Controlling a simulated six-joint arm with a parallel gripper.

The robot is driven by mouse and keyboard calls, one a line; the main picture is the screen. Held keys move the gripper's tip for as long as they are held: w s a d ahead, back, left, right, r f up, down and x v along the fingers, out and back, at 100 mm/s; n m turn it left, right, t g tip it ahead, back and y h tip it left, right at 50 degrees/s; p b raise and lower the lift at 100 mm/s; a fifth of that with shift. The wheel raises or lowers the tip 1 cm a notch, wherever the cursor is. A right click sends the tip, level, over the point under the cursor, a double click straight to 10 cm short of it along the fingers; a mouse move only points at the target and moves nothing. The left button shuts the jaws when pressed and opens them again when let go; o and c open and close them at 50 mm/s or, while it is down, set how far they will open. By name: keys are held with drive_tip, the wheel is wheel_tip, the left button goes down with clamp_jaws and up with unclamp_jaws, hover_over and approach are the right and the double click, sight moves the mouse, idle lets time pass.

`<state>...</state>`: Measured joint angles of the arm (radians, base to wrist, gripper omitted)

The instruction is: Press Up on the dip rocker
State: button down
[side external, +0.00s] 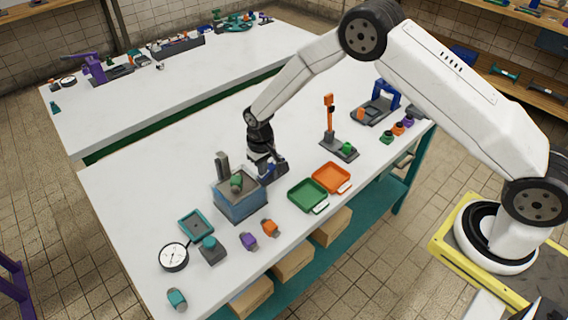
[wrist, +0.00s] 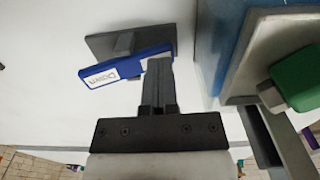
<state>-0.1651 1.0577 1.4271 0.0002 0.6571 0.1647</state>
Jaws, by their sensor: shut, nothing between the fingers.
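The dip rocker (wrist: 125,68) is a blue bar on a grey base plate (wrist: 120,40). A white label on its left part seems to read "Down"; no Up label can be made out. My gripper (wrist: 159,62) is shut and empty, its fingertips overlapping the rocker's right end in the wrist view. I cannot tell whether they touch it. In the side view my gripper (side external: 266,174) points down beside the blue dip tank (side external: 240,207), and the rocker shows only as a small blue patch partly hidden by it.
The tank, with a grey post (side external: 222,166) and a green part (side external: 237,184), stands close to my gripper. Green (side external: 307,196) and orange (side external: 331,178) trays lie to the right. A dial gauge (side external: 173,257) and small blocks lie in front.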

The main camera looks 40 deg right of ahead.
idle(0.6)
wheel_tip(320, 180, up, 8)
drive_tip(key=shift+r, duration=0.2)
idle(1.0)
drive_tip(key=s+d+r+t, duration=0.1)
drive_tip(key=s+d+r, duration=0.2)
drive_tip(key=s, duration=0.4)
drive_tip(key=s+d+r, duration=0.2)
drive_tip(key=s+r, duration=0.1)
drive_tip(key=s, duration=0.5)
drive_tip(key=s+d+r+t, duration=0.1)
drive_tip(key=s+d+r, duration=0.2)
drive_tip(key=s, duration=0.5)
drive_tip(key=shift+s+d+t, duration=0.2)
drive_tip(key=shift+d+t, duration=0.1)
